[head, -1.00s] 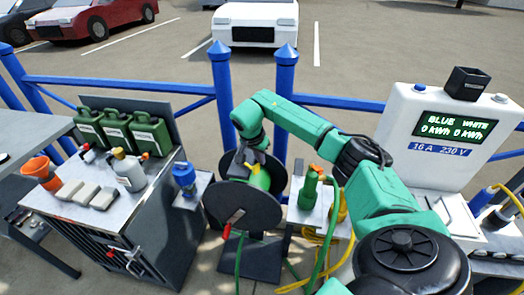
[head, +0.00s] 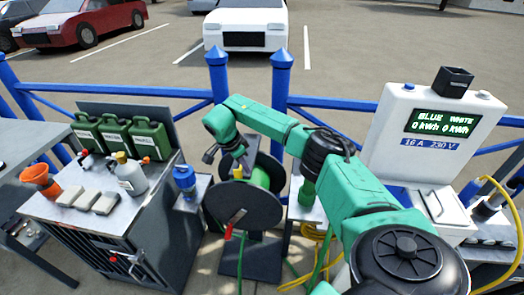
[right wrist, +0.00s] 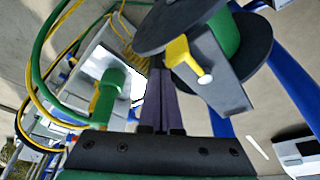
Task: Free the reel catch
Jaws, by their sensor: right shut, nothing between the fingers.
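The cable reel has two dark discs (head: 242,207) with green cable wound between them. It also shows at the top of the right wrist view (right wrist: 165,25). The catch is a yellow lever (right wrist: 178,52) with a pale pin, on a grey bracket (right wrist: 225,88) at the reel's side. In the head view the catch is a small yellow spot (head: 238,173) above the front disc. My right gripper (head: 208,154) is shut and empty, up and left of the catch. In the right wrist view its dark fingers (right wrist: 158,78) lie left of the bracket. My left gripper is out of view.
A cabinet (head: 125,215) with green cans and an orange funnel (head: 41,179) stands left of the reel. A white power post (head: 425,140) stands at right. Blue railings (head: 218,85) run behind. Yellow and green hoses lie right of the reel.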

